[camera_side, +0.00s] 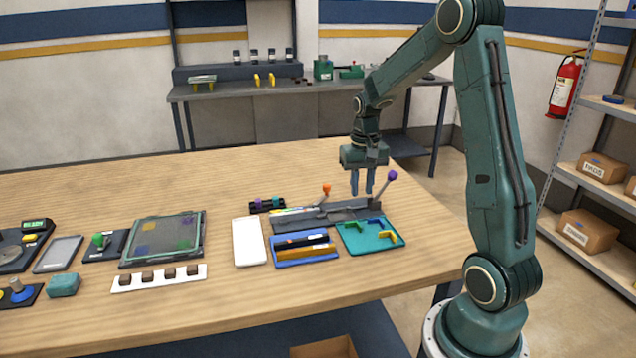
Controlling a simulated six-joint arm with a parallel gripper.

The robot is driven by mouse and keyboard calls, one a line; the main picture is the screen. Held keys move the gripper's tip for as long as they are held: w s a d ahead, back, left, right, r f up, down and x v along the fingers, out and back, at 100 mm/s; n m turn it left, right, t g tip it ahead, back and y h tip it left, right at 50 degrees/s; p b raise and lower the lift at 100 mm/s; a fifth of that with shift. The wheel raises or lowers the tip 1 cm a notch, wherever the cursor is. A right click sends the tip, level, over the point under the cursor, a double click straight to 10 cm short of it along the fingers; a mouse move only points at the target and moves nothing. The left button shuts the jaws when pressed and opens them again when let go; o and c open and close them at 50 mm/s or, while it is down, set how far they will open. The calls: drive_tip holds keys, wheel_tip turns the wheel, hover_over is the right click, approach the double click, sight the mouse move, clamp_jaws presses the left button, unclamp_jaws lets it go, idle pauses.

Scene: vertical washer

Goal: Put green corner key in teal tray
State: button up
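The teal tray (357,243) lies on the wooden table in front of my gripper. A yellow L-shaped corner piece (388,237) is in its front right part. I cannot make out for certain which piece is the green corner key. My gripper (362,192) hangs above the grey fixture behind the tray. Its two blue-grey fingers point down, stand apart, and hold nothing that I can see.
The grey fixture (345,212) has upright levers with an orange knob (326,189) and a purple knob (391,174), close to my gripper. Left of the teal tray are a blue tray (290,263) with dark and yellow bars and a white plate (249,242). The table's front middle is clear.

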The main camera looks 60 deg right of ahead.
drive_tip(key=shift+r, duration=0.8)
drive_tip(key=s+a+r+n+t+h, duration=0.1)
drive_tip(key=s+a+r+n, duration=0.1)
drive_tip(key=a+r, duration=0.4)
drive_tip(key=s+a+r+n+t, duration=0.2)
drive_tip(key=a+r, duration=0.2)
drive_tip(key=a, duration=0.5)
drive_tip(key=s+a+r+n+t, duration=0.1)
drive_tip(key=s+a+n, duration=0.1)
drive_tip(key=s+a, duration=0.2)
drive_tip(key=s+a+r+n+t+y, duration=0.1)
drive_tip(key=s+a+n, duration=0.2)
drive_tip(key=s+a, duration=0.2)
drive_tip(key=shift+s+a+r+t, duration=0.15)
drive_tip(key=shift+s+a+t, duration=0.15)
drive_tip(key=shift+s, duration=0.45)
